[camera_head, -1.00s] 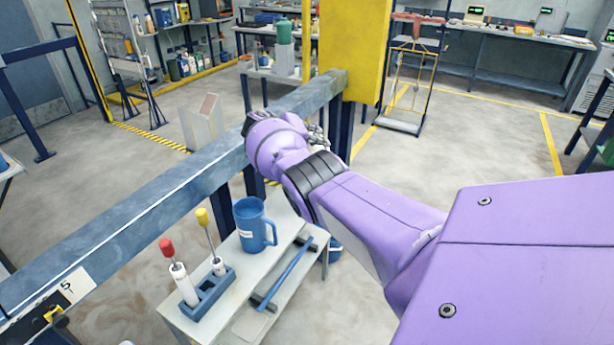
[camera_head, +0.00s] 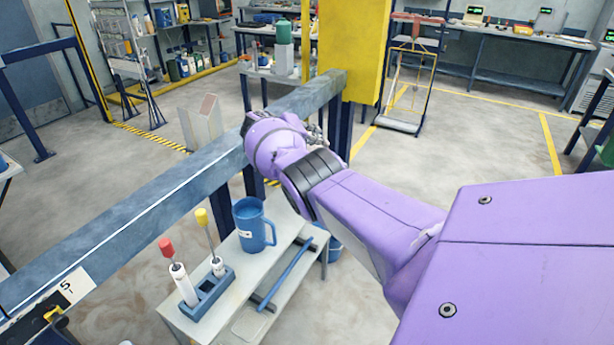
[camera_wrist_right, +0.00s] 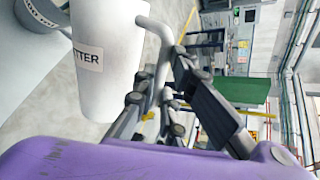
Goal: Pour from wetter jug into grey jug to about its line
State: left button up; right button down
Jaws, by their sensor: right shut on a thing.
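The wetter jug (camera_wrist_right: 105,60) is white, with a label ending in "TTER", and fills the upper left of the right wrist view. My right gripper (camera_wrist_right: 158,98) is shut on its handle (camera_wrist_right: 155,60). In the head view my right gripper (camera_head: 318,136) is mostly hidden behind my purple wrist, and the jug cannot be made out there. I cannot clearly identify a grey jug; a grey-blue round vessel (camera_wrist_right: 42,14) is cut off at the wrist view's top left. My left gripper is not in view.
A blue jug (camera_head: 253,226) stands on a small bench (camera_head: 232,262), beside a blue holder (camera_head: 208,292) with red- and yellow-topped tools. A blue bar (camera_head: 287,272) lies at the bench's right. A long steel beam (camera_head: 150,205) crosses behind. A blue bucket (camera_head: 335,248) is on the floor.

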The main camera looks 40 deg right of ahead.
jog(key=shift+s+f+m+t+p, duration=0.3)
jog(key=shift+s+p, duration=0.15)
jog(key=shift+s+a+f+m+t+h, duration=0.15)
jog(key=shift+s+f, duration=0.1)
jog(key=shift+f, duration=0.2)
jog(key=shift+s+f+m+t+h, duration=0.15)
jog(key=shift+s+f, duration=0.1)
jog(key=shift+f, duration=0.2)
jog(key=shift+s+a+f+m+t, duration=0.1)
jog(key=shift+s+f+m+t, duration=0.2)
jog(key=shift+s+f+m, duration=0.15)
jog(key=shift+f, duration=0.1)
